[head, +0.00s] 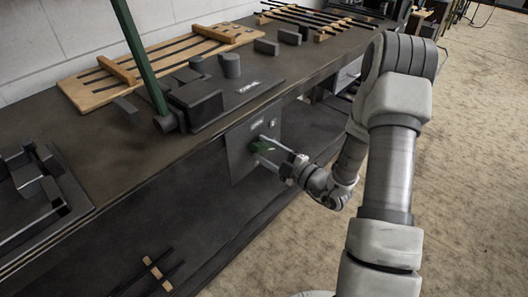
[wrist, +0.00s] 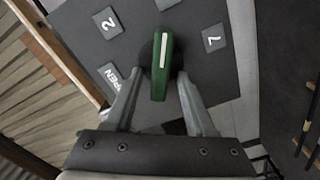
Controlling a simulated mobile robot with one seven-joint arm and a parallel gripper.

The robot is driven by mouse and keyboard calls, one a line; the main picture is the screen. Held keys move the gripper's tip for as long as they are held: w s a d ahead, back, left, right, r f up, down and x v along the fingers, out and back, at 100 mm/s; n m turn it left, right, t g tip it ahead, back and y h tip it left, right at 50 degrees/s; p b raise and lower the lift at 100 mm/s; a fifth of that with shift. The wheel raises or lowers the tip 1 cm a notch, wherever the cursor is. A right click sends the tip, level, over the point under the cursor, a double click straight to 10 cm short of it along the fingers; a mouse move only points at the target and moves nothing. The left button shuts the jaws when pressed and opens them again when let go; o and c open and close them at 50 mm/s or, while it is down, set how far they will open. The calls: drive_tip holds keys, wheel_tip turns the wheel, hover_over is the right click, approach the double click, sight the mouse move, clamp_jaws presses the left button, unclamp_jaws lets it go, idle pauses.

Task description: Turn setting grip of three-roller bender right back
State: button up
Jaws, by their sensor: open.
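The setting grip, a green bar with a white line, sits on a dark round hub on a grey front panel (head: 238,162). It shows in the wrist view (wrist: 161,68) and small in the head view (head: 264,148). My gripper (wrist: 160,88) has its two fingers apart, one on each side of the grip, with visible gaps. In the head view my gripper (head: 268,151) reaches the panel from the right. The dark bender (head: 198,103) with a long green lever (head: 140,55) stands on the bench above.
Plates marked 2 (wrist: 107,22), 7 (wrist: 214,38) and OPEN (wrist: 110,76) surround the grip. The bench edge (head: 200,139) runs above the panel. A slatted wooden rack (head: 160,65) lies on the bench. The floor (head: 470,160) at right is clear.

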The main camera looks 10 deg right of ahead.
drive_tip(key=shift+w+a, duration=0.1)
drive_tip(key=shift+w, duration=0.05)
drive_tip(key=shift+c, duration=0.3)
clamp_jaws()
